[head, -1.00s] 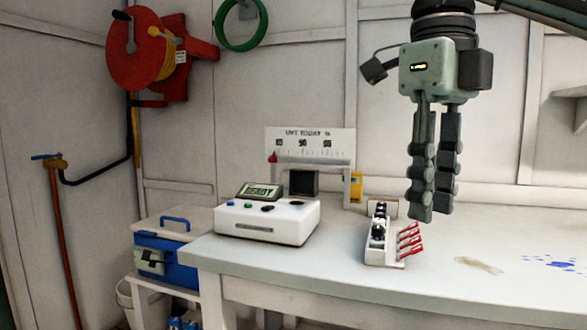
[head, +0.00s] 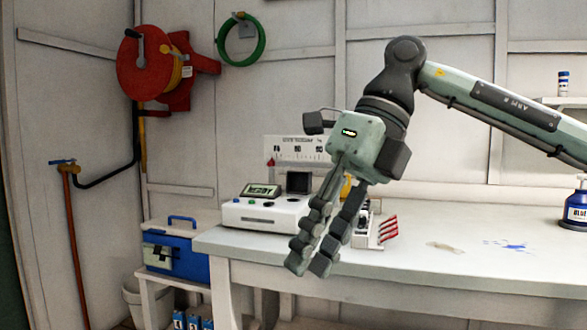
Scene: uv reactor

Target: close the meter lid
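The meter (head: 265,215) is a white box on the bench, left of centre in the head view, with a tilted "READY" display and coloured buttons on top. A dark square lid (head: 298,183) stands raised at the back of its top. My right gripper (head: 308,268) points down and left in front of the bench, nearer the camera than the meter. Its two fingers lie close together with nothing between them, so it looks shut. It hides the meter's right end. My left gripper is out of view.
A rack with red clips (head: 388,229) stands right of the meter, partly behind my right gripper. A ruled white board (head: 300,148) stands behind the meter. A blue bottle (head: 577,208) is at the far right. The bench's right half (head: 460,265) is mostly clear.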

